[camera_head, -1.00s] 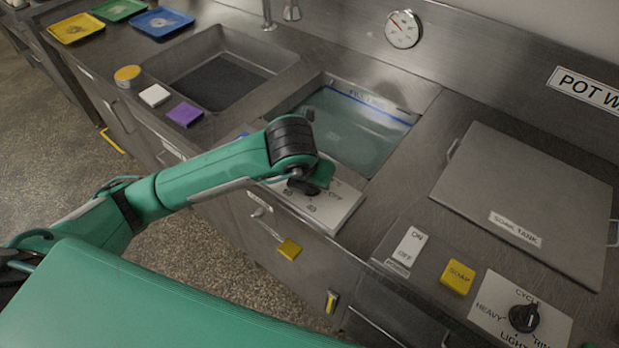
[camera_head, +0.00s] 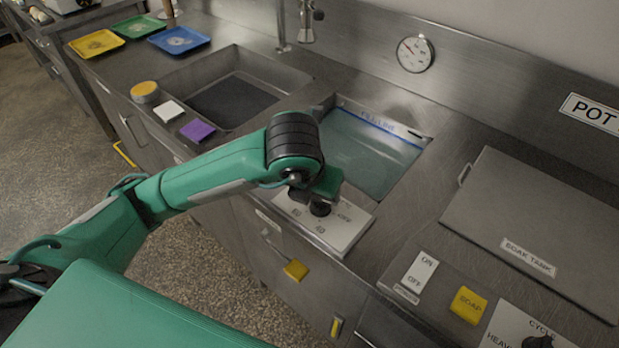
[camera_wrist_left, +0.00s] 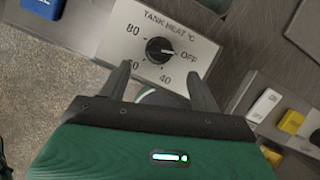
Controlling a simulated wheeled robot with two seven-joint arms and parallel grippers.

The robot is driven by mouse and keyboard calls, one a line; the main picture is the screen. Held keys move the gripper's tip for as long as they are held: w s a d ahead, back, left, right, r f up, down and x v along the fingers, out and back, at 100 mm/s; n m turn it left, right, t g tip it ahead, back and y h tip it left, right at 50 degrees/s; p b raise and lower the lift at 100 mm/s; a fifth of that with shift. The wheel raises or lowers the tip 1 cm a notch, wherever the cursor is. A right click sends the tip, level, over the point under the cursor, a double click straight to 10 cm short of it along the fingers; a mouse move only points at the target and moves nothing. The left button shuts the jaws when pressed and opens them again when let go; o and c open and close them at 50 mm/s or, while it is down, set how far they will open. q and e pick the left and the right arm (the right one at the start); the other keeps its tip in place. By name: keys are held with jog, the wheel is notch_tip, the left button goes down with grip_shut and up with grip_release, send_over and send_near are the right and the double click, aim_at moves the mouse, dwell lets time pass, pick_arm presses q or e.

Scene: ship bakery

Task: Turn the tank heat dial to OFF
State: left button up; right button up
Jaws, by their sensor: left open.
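The tank heat dial (camera_wrist_left: 160,50) is a round black knob on a white plate (camera_wrist_left: 207,47) marked OFF, 40, 80 and a partly covered number. A pale line on the knob appears to point right, towards OFF. In the head view the knob (camera_head: 320,208) shows just below my left gripper (camera_head: 309,197), on the plate (camera_head: 343,233) at the counter's front. In the left wrist view my left gripper (camera_wrist_left: 158,72) is open and empty. Its two fingers stand apart on the near side of the knob, with no visible contact. My right gripper is not in view.
A water-filled basin (camera_head: 365,155) lies behind the dial. Right of it are an ON/OFF switch (camera_head: 420,273), a yellow SOAP button (camera_head: 468,304) and the soak tank lid (camera_head: 540,225). A yellow tag (camera_head: 295,270) hangs below the counter edge.

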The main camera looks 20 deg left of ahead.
pick_arm(q)
jog(key=p+v, duration=0.1)
jog(key=v, duration=0.6)
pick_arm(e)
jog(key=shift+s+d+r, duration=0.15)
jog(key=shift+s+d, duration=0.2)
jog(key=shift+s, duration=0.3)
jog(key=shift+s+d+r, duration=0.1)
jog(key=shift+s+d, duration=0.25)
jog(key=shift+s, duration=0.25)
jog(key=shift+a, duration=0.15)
